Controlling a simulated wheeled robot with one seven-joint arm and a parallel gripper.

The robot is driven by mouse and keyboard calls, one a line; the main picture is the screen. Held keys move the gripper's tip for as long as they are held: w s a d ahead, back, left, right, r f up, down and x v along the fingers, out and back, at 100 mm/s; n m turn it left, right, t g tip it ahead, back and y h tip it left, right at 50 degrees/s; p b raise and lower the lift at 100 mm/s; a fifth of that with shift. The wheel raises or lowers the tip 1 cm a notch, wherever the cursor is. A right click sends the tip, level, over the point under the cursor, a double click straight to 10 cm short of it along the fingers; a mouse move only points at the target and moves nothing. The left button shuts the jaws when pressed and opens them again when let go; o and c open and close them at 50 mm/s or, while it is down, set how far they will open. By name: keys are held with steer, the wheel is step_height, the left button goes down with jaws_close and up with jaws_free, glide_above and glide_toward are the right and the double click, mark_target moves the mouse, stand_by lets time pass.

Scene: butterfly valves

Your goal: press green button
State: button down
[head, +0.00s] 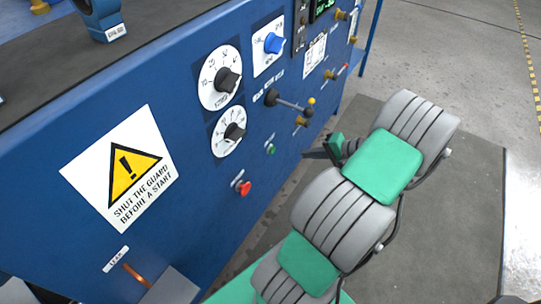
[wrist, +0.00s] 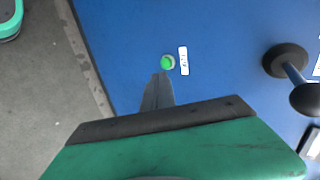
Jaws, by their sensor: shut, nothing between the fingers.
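The green button (head: 270,148) is a small round button on the blue panel (head: 190,195), with a small white label beside it. It also shows in the wrist view as a bright green disc (wrist: 167,62) in a pale ring. My gripper (head: 306,154) is shut and empty. In the head view its tips point left toward the panel, with a gap between them and the button. In the wrist view the gripper's narrow tips (wrist: 161,75) end just below the button, their ends nearly meeting its lower edge in the picture.
A red button (head: 244,187) sits lower left on the panel. Two white dials (head: 211,79) and a blue knob (head: 274,43) are above.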

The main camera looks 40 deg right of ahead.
steer(key=shift+s+d+f+m+t, duration=0.4)
steer(key=shift+s+d+f+t, duration=0.2)
steer(key=shift+d, duration=0.25)
steer(key=b, duration=0.3)
glide_toward(274, 150)
step_height(274, 150, down, 3)
steer(key=w+a, duration=0.1)
steer(key=w, duration=0.1)
steer(key=shift+w+a+r, duration=0.1)
steer(key=shift+w+a, duration=0.15)
steer(key=shift+w, duration=0.25)
steer(key=shift+w+a, duration=0.25)
steer(key=shift+w, duration=0.3)
steer(key=shift+w+a+r, duration=0.1)
steer(key=shift+w+a, duration=0.05)
steer(key=shift+w, duration=0.4)
